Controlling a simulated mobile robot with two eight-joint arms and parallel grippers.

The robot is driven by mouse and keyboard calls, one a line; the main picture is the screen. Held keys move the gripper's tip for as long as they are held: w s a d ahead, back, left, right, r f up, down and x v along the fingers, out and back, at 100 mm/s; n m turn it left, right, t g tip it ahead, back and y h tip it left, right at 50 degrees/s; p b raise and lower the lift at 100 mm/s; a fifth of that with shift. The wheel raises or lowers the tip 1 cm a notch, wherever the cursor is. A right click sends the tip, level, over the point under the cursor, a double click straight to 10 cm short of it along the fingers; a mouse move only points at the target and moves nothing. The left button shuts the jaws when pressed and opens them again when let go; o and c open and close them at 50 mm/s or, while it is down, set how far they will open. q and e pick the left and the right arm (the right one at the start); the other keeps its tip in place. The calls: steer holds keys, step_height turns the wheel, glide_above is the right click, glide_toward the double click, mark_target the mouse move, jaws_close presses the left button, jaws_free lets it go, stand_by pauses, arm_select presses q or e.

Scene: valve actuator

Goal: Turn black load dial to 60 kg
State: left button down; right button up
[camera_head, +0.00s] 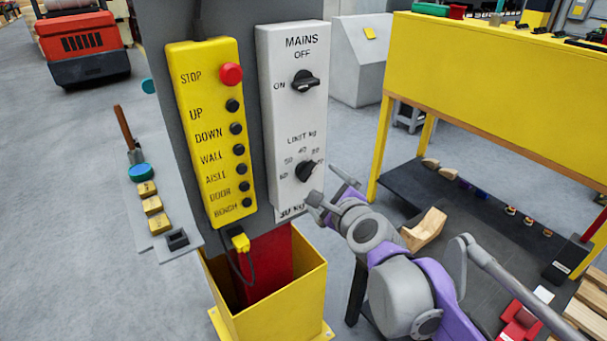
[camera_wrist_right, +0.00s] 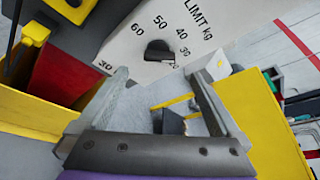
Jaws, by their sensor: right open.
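The black load dial (camera_head: 306,171) is on the lower part of a white panel (camera_head: 291,125), under the words LIMIT kg, with numbers around it. In the right wrist view the dial (camera_wrist_right: 158,62) has 60 and 50 on its left side and 40, 30 and 20 toward its right. Which number it points at I cannot tell for sure. My right gripper (camera_head: 327,189) is open and empty, just below and right of the dial. In the wrist view its fingertips (camera_wrist_right: 160,78) are spread wide, with the dial beyond the gap, not touched. My left gripper is not in view.
A black MAINS knob (camera_head: 304,81) sits above the dial. A yellow button box (camera_head: 212,130) with a red STOP button is close on the left. A yellow open bin (camera_head: 275,300) stands below. A yellow bench (camera_head: 490,75) stands at the right.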

mark_target(308, 172)
steer(key=x, duration=1)
steer(key=shift+b, duration=0.4)
steer(key=c, duration=1.3)
